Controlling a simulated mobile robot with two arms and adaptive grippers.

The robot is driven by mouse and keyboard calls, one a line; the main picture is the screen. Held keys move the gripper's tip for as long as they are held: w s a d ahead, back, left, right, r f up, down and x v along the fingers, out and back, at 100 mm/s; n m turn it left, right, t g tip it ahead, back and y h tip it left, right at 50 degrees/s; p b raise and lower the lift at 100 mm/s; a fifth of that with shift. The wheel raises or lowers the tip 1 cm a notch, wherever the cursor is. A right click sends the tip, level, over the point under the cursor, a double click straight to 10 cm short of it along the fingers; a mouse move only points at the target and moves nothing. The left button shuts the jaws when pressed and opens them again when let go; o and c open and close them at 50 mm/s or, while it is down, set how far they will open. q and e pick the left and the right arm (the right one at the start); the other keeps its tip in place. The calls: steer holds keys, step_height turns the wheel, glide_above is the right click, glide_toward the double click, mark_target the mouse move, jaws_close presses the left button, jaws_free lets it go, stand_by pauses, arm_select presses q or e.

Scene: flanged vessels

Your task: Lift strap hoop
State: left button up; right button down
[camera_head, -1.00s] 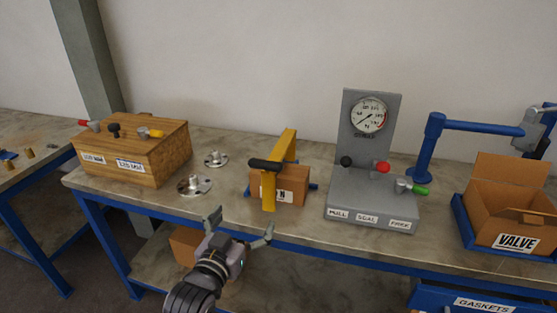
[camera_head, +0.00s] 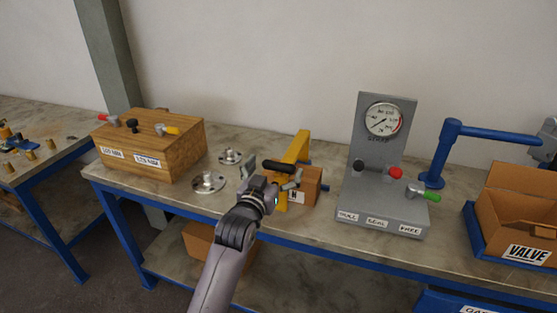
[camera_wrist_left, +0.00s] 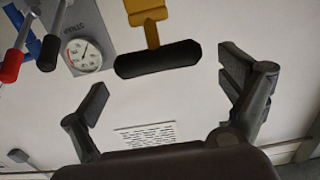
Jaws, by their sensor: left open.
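A yellow strap hoop (camera_head: 297,148) with a black grip bar stands over a small cardboard box (camera_head: 309,186) on the bench. In the left wrist view the black bar (camera_wrist_left: 158,59) hangs from the yellow strap (camera_wrist_left: 148,14), ahead of and between my fingers. My left gripper (camera_head: 272,175) is open, in front of the hoop, and hides part of its lower front and the box. In the wrist view the left gripper's fingers (camera_wrist_left: 166,92) are spread with nothing between their tips. I cannot see my right gripper.
Two metal flanges (camera_head: 208,183) lie left of my gripper, with a wooden block box (camera_head: 152,150) beyond. A grey gauge stand (camera_head: 384,200) with coloured levers stands close on the right. Farther right are a blue post (camera_head: 441,155) and an open valve carton (camera_head: 515,232).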

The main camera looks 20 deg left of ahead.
arm_select(q)
steer(key=shift+w, duration=1.35)
